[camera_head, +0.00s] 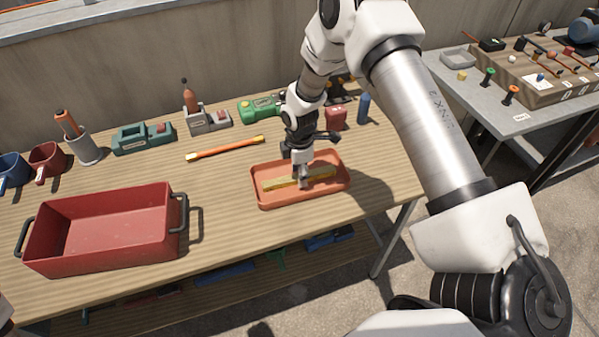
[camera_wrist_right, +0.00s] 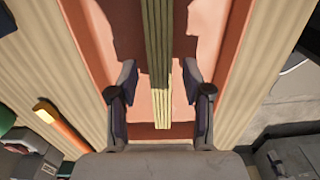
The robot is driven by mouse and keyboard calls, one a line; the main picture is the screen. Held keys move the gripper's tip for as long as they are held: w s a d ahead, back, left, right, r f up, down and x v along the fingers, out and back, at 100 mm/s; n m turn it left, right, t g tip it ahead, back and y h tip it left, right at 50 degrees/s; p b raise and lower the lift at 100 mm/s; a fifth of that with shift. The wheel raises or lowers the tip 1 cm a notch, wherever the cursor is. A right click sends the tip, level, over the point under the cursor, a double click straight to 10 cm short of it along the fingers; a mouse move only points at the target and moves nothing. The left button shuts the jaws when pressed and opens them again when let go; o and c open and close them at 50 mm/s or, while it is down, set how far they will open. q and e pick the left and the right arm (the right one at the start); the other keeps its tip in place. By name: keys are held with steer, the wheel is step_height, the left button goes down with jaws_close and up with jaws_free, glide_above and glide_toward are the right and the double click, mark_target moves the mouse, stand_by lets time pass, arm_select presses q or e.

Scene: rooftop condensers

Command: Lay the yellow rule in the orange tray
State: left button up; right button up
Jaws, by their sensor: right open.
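The yellow rule (camera_head: 283,183) lies lengthwise inside the orange tray (camera_head: 268,201) on the wooden table. In the right wrist view the rule (camera_wrist_right: 158,60) runs along the middle of the tray (camera_wrist_right: 100,40). My right gripper (camera_head: 302,181) is over the middle of the rule. In the right wrist view its two fingers (camera_wrist_right: 159,90) stand apart on either side of the rule, with gaps to it. It is open and holds nothing. Part of the rule is hidden behind the gripper in the head view. My left gripper is not in view.
A red crate (camera_head: 105,222) with dark handles stands at the left. An orange bar with yellow ends (camera_head: 225,148) lies behind the tray. Mugs, a grey cup (camera_head: 86,150), a green tool (camera_head: 260,108) and a blue bottle (camera_head: 363,108) line the back. Bare tabletop separates crate and tray.

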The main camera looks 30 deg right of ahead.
step_height(320, 180, up, 12)
steer(key=b, duration=0.1)
steer(key=shift+f, duration=0.15)
stand_by(0.4)
